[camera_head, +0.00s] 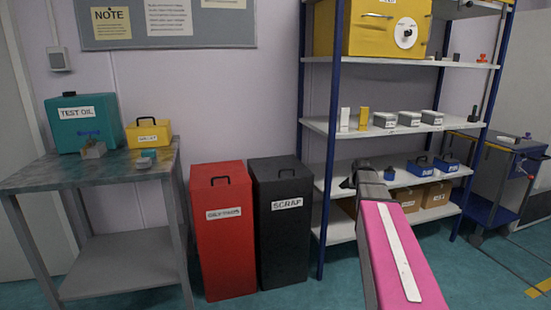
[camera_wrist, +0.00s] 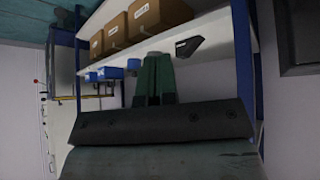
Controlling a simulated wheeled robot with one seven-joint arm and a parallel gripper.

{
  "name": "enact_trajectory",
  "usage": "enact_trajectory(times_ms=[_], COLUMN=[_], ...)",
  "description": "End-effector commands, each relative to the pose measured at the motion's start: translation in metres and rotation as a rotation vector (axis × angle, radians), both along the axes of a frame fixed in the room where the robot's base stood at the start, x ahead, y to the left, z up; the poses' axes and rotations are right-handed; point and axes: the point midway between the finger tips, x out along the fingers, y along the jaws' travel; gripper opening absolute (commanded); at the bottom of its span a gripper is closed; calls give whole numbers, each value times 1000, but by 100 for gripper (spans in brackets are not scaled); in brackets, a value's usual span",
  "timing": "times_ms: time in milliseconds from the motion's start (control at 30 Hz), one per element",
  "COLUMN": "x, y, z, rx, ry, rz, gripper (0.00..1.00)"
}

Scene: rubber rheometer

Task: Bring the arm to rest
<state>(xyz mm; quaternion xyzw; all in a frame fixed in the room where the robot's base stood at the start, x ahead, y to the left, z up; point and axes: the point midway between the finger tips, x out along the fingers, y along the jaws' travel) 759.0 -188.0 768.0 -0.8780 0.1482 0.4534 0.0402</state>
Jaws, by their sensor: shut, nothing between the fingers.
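My pink arm (camera_head: 400,250) with a white stripe reaches forward from the lower right toward the shelf rack (camera_head: 325,130) in the head view. Its dark far end is in front of the rack's lower shelves; the fingers cannot be made out there. In the wrist view my gripper (camera_wrist: 155,60) shows as two dark green fingers side by side, shut and empty. Beyond them are a pale shelf (camera_wrist: 215,42) and a small black item (camera_wrist: 189,46). The fingers overlap the shelf in the picture; I cannot tell how close they are.
Left of the rack stand a black scrap bin (camera_head: 284,235) and a red bin (camera_head: 222,250). A grey table (camera_head: 100,178) at far left bears a teal case (camera_head: 82,135) and a yellow box (camera_head: 148,134). A trolley (camera_head: 500,165) stands at far right. Brown boxes (camera_head: 436,195) fill the low shelf.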

Motion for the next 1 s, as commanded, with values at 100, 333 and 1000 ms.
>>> enact_trajectory(times_ms=[100,333,1000], x=[-52,-154,-282], y=[46,121,188], z=[-51,-132,-195], rx=[34,94,155], ry=[114,341,608], rz=[51,152,273], gripper=[0,0,0])
